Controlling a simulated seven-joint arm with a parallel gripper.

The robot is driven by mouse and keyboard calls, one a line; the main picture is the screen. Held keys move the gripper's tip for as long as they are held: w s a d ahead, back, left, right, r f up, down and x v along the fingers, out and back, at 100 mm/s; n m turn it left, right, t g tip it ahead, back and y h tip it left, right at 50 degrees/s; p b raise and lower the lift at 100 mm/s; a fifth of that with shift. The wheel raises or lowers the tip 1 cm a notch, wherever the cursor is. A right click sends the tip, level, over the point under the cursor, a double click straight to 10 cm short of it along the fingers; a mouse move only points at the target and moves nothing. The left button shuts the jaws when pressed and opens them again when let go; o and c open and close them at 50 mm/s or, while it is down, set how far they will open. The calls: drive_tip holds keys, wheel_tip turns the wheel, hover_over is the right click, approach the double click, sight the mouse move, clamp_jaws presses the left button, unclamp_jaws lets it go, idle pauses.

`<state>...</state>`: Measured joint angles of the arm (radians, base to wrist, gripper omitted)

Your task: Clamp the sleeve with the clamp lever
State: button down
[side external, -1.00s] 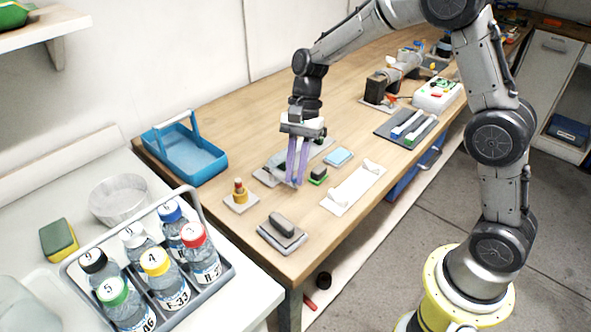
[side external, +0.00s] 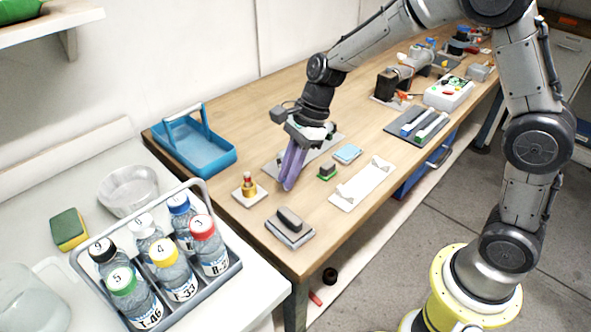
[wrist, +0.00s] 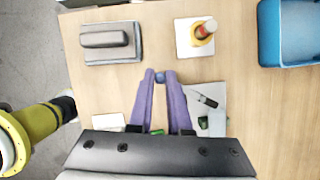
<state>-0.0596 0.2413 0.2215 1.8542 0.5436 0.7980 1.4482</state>
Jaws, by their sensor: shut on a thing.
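My gripper (side external: 287,187) has long purple fingers that lean down to the lower left over the bench. In the wrist view its fingertips (wrist: 160,77) are shut on a small dark blue round knob, which looks like the end of the clamp lever (wrist: 160,78). The rest of the lever is hidden between the fingers. A grey base plate (side external: 270,167) lies behind the fingers; in the wrist view it shows to their right (wrist: 216,92) with a dark, slim part on it. I cannot make out the sleeve; the fingers hide part of the plate.
A small stand with a yellow ring and red top (side external: 249,189) is left of the fingers. A dark block on a grey pad (side external: 290,222) lies in front. A green-based block (side external: 326,172), blue pad (side external: 348,153) and white holder (side external: 362,184) are to the right. A blue basket (side external: 205,155) stands at back left.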

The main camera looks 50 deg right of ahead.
drive_tip(key=shift+w+a+m+t, duration=0.25)
drive_tip(key=shift+a+m, duration=0.05)
drive_tip(key=shift+m, duration=0.3)
drive_tip(key=shift+w+a+m+t, duration=0.2)
drive_tip(key=shift+a+m+t, duration=0.1)
drive_tip(key=shift+m, duration=0.3)
drive_tip(key=shift+r, duration=0.1)
drive_tip(key=c, duration=0.8)
unclamp_jaws()
drive_tip(key=shift+c, duration=0.2)
drive_tip(key=v, duration=1.3)
drive_tip(key=shift+r, duration=0.4)
